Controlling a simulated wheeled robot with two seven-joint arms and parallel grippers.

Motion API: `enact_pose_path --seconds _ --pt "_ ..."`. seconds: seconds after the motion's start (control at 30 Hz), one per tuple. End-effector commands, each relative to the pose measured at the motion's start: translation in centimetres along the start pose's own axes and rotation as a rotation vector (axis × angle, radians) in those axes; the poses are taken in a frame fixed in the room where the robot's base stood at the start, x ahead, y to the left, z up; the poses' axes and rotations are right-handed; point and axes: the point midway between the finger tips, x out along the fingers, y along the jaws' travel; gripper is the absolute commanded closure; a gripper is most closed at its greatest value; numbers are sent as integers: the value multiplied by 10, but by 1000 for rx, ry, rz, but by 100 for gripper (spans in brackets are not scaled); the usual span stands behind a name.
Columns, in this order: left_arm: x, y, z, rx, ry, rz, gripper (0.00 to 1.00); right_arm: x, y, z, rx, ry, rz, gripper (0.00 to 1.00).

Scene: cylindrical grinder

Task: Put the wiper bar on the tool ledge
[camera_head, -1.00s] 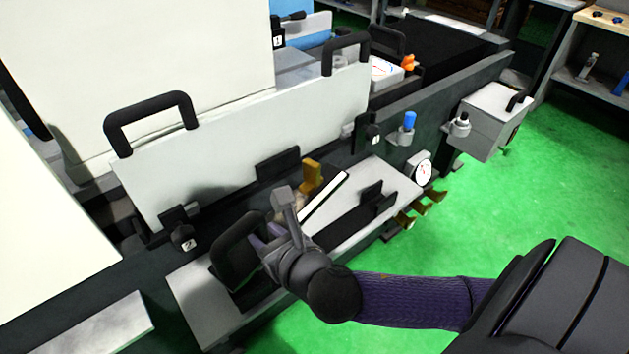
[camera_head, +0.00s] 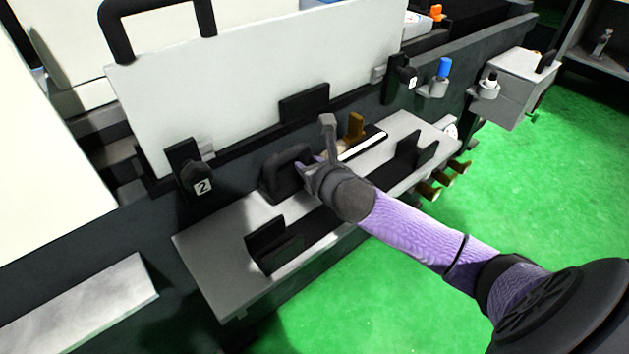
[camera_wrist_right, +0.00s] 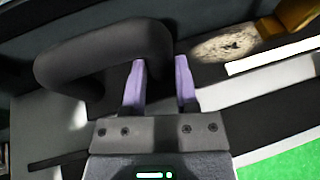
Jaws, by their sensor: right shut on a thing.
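The wiper bar shows as a black loop handle (camera_head: 285,168) with a white strip (camera_head: 364,145) reaching away to the right. The loop (camera_wrist_right: 100,52) and white strip (camera_wrist_right: 272,62) also show in the right wrist view. My right gripper (camera_head: 318,160) is shut on the bar by its handle; its two purple fingers (camera_wrist_right: 161,80) are at the loop's right end. The tool ledge (camera_head: 220,262) is a grey slab with two black brackets, the left (camera_head: 272,247) and the right (camera_head: 415,157). The bar is near the ledge's back edge; its height above it is unclear. My left gripper is out of view.
A white guard panel (camera_head: 255,75) with a black handle stands behind the ledge. A brass-coloured piece (camera_head: 355,126) is just behind the bar. A blue-topped knob (camera_head: 444,70) and grey box (camera_head: 515,85) are at right. Green floor lies in front.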

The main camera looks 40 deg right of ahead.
Motion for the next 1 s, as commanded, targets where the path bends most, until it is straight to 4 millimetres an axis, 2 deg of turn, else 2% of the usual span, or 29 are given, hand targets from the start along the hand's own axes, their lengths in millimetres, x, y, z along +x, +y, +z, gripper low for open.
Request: enact_pose_path --seconds 0.2,0.53,0.57,0.7,1.0 --pt "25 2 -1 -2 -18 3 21 15 1 -36 -1 0 1 100" --pt "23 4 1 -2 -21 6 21 15 1 -35 -2 -3 0 100" --pt "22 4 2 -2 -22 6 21 15 1 -36 -1 0 0 58" --pt "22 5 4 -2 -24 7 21 14 1 -36 -1 0 0 29" --pt "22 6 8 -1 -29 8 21 14 1 -34 -1 -1 0 27"
